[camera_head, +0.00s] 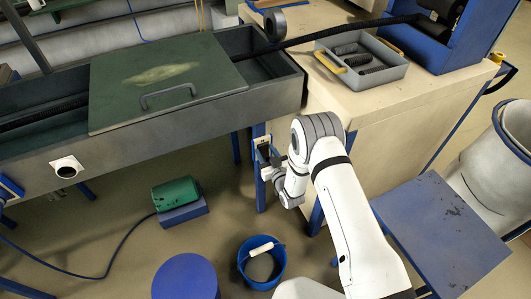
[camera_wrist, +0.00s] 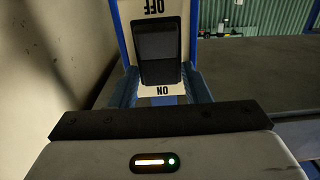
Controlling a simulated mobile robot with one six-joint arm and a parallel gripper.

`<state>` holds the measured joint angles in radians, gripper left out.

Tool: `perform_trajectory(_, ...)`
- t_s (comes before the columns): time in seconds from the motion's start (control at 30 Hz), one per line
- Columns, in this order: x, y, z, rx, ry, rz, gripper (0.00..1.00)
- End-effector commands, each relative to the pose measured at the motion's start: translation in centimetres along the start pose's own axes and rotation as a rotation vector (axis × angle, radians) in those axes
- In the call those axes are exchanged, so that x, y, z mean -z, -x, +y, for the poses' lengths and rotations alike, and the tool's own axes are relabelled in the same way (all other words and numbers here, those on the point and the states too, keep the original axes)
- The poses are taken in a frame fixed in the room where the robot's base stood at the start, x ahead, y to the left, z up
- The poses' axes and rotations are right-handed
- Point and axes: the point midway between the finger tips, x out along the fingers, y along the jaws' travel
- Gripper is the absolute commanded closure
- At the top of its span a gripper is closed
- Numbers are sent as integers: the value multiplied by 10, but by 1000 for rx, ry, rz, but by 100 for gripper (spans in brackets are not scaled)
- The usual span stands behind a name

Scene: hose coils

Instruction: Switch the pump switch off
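The pump switch is a black rocker (camera_wrist: 160,55) on a pale plate in the wrist view. The plate's lettering appears upside down, with OFF at the top and ON at the bottom. Which end of the rocker is pressed in is hard to tell. In the head view the switch plate (camera_head: 261,143) is on the blue post at the bench corner, partly hidden by my wrist. My gripper (camera_wrist: 162,88) is in front of the switch, its blue fingers apart on either side of the plate's lower part. Nothing shows between them except the switch; contact cannot be told.
A green pump-like unit (camera_head: 176,192) on a blue block stands on the floor with a blue cable. The dark trough (camera_head: 130,131) and wooden bench (camera_head: 370,105) flank the post.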

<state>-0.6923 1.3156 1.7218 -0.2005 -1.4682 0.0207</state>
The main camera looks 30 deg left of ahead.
Motion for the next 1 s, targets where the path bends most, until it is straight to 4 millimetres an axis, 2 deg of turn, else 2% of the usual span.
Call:
perform_trajectory(0.07, 0, 0, 0, 0, 0, 0, 64)
perform_trajectory(0.33, 0, 0, -1, 1, 0, 0, 86)
perform_trajectory(0.57, -6, 0, -1, 1, 0, 37, 86)
perform_trajectory(1.0, -15, 1, -1, 3, 0, 272, 86)
